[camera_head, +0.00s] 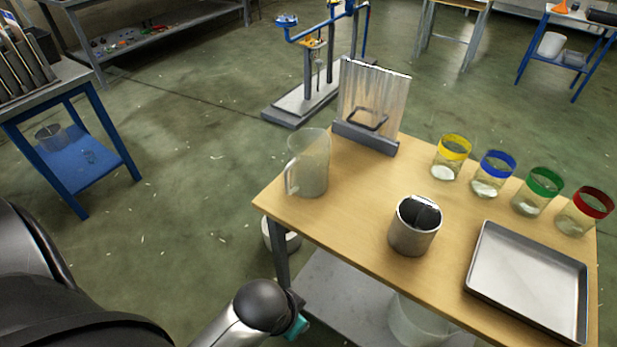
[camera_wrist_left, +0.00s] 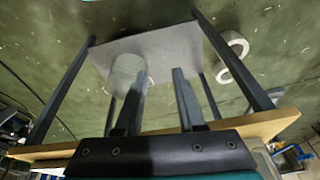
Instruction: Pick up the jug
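The clear jug (camera_head: 312,166) stands upright on the far left corner of the wooden table (camera_head: 352,222), its handle on the left side. In the left wrist view, the two dark fingers of my left gripper (camera_wrist_left: 157,88) are apart with nothing visibly held between them. Behind them are the table's legs and lower shelf. In the head view the left gripper's fingers cannot be made out; an arm link of mine shows at the bottom, below the jug and near the table's left edge. My right gripper is in neither view.
A metal cup (camera_head: 411,240) stands right of the jug, and a grey-based rack (camera_head: 363,138) behind it. Several colour-banded jars (camera_head: 452,162) and a metal tray (camera_head: 525,282) fill the right side. A clear bucket (camera_wrist_left: 128,70) sits on the lower shelf (camera_wrist_left: 172,48).

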